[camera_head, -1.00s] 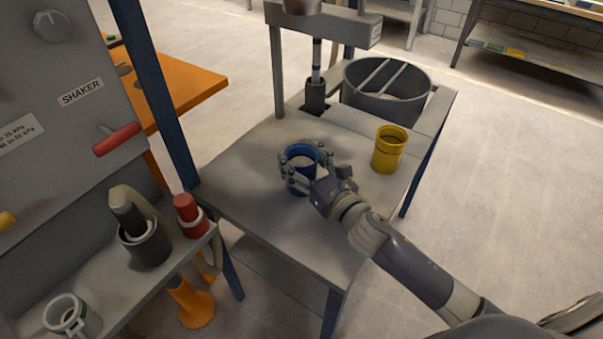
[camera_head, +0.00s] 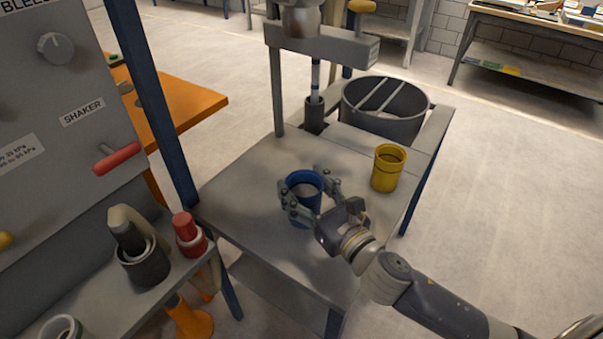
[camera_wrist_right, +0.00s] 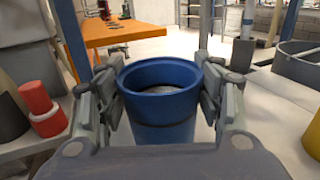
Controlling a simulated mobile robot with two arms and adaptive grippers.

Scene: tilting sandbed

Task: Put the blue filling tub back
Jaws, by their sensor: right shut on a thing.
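The blue filling tub (camera_head: 304,190) is upright over the grey table, and a pale grey fill shows inside it. My right gripper (camera_head: 309,195) is shut on the tub, one finger on each side of its wall. In the right wrist view the blue tub (camera_wrist_right: 160,105) stands between the two finger pads, with its open rim facing up. I cannot tell whether its base touches the table top (camera_head: 245,185). My left gripper is not in view.
A yellow tub (camera_head: 387,170) stands on the table to the right. Behind are a big grey round bin (camera_head: 383,125) and a press-like column (camera_head: 314,115). The shaker panel (camera_head: 60,160) and a shelf with a dark cup (camera_head: 145,265) and red-topped item (camera_head: 189,235) are left.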

